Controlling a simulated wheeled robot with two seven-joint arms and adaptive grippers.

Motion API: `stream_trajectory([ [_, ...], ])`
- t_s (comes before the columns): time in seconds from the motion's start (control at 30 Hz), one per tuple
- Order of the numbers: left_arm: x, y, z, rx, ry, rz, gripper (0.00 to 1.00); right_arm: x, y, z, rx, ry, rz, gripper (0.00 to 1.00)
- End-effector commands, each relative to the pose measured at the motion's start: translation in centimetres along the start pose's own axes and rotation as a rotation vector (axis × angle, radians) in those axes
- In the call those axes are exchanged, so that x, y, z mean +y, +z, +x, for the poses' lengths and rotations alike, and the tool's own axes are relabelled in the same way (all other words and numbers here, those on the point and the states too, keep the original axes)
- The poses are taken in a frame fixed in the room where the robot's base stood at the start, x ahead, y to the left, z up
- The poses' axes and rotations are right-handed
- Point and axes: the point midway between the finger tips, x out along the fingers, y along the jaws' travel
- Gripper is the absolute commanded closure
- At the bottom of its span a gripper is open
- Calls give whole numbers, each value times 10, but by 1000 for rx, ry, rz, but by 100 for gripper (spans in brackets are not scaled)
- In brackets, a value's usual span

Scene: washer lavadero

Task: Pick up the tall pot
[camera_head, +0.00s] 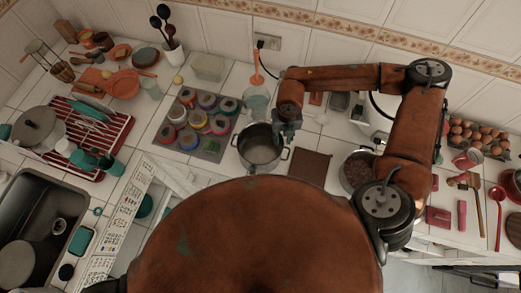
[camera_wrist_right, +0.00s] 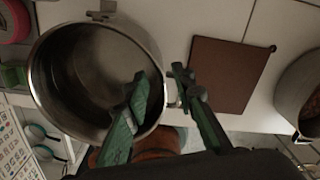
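The tall pot (camera_head: 262,158) is a steel pot with two side handles, upright on the white counter. It fills the left of the right wrist view (camera_wrist_right: 45,85) and looks empty. My right gripper (camera_head: 288,132) is at the pot's back-right rim, pointing down. In the wrist view its green fingers (camera_wrist_right: 159,74) are apart, one overlapping the pot's opening and the other just outside the rim, near a handle. Nothing is held between them. Whether a finger touches the rim is unclear. My left gripper is not in view.
A brown board (camera_head: 310,167) lies right of the pot, with another pot (camera_head: 357,172) beyond it. A tray of colourful round items (camera_head: 197,125) is to the left. A clear container with an orange handle (camera_head: 257,100) stands behind, near the tiled wall.

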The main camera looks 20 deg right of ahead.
Motion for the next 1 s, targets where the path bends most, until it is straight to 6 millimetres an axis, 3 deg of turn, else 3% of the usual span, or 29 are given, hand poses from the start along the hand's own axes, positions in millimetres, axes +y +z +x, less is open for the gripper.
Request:
stream_trajectory([
  [0.37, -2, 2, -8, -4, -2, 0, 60, 1, -1, 33, 2, 0, 0, 76],
  [0.63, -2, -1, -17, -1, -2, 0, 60, 1, -2, 71, 0, 0, 0, 76],
  [1.0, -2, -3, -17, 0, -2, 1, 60, 1, -1, 78, 0, 0, 1, 80],
])
